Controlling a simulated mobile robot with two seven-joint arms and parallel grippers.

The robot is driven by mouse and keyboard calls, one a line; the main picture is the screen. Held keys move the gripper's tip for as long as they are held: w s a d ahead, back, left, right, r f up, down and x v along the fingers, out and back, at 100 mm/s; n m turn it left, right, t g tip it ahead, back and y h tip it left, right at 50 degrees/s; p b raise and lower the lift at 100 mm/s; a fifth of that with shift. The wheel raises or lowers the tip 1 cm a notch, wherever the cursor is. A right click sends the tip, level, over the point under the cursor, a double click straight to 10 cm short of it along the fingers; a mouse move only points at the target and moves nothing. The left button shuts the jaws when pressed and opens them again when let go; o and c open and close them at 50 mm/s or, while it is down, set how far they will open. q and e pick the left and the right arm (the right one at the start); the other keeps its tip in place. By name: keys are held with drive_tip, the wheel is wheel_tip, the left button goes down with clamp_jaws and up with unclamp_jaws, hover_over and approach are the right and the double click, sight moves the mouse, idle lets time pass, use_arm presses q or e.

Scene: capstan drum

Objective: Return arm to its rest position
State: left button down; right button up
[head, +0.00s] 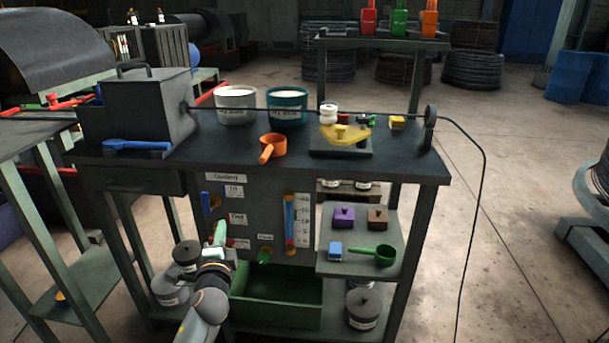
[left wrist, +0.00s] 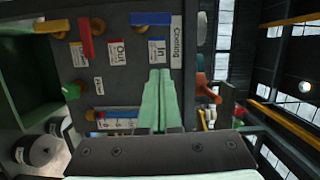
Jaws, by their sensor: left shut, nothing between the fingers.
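My left gripper (head: 220,230) is in front of the dark cooling panel (head: 264,200) under the bench. Its pale green fingers are together and empty in the left wrist view (left wrist: 160,75), with the tips over the edge of the "In" label (left wrist: 157,54). A blue handle (left wrist: 150,18) and a red handle (left wrist: 86,38) on the panel show beyond the fingers, apart from them. In the head view the blue handle (head: 205,203) is left of the "In" label, and my gripper partly covers the area near the red handle. My right gripper is not in view.
A tall gauge (head: 289,220) and a green valve knob (head: 265,252) sit on the panel. A green bin (head: 280,300) stands below, right of my arm. Lidded pots (head: 186,255) stand left of it. The dark benchtop (head: 220,150) holds an orange pan (head: 270,147) and two buckets.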

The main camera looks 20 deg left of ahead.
use_arm(q)
drive_tip(key=s+d+f+n+g+h, duration=0.2)
drive_tip(key=s+d+f+h, duration=0.1)
drive_tip(key=s+d+f, duration=0.4)
drive_tip(key=s+d+f+n+g+h, duration=0.1)
drive_tip(key=s+d+f+n+h, duration=0.15)
drive_tip(key=s+d+f, duration=0.5)
drive_tip(key=s+d+f+n+g+h, duration=0.5)
drive_tip(key=s+d+f, duration=0.3)
drive_tip(key=s+d, duration=0.3)
drive_tip(key=s+a+r+p, duration=0.1)
drive_tip(key=r+p, duration=0.4)
drive_tip(key=p, duration=0.2)
drive_tip(key=s+a+r+t+p, duration=0.1)
drive_tip(key=s+a+r+p, duration=0.1)
drive_tip(key=r+p, duration=0.4)
drive_tip(key=shift+a+n+p, duration=0.3)
drive_tip(key=shift+n+p, duration=0.05)
drive_tip(key=shift+p, duration=0.55)
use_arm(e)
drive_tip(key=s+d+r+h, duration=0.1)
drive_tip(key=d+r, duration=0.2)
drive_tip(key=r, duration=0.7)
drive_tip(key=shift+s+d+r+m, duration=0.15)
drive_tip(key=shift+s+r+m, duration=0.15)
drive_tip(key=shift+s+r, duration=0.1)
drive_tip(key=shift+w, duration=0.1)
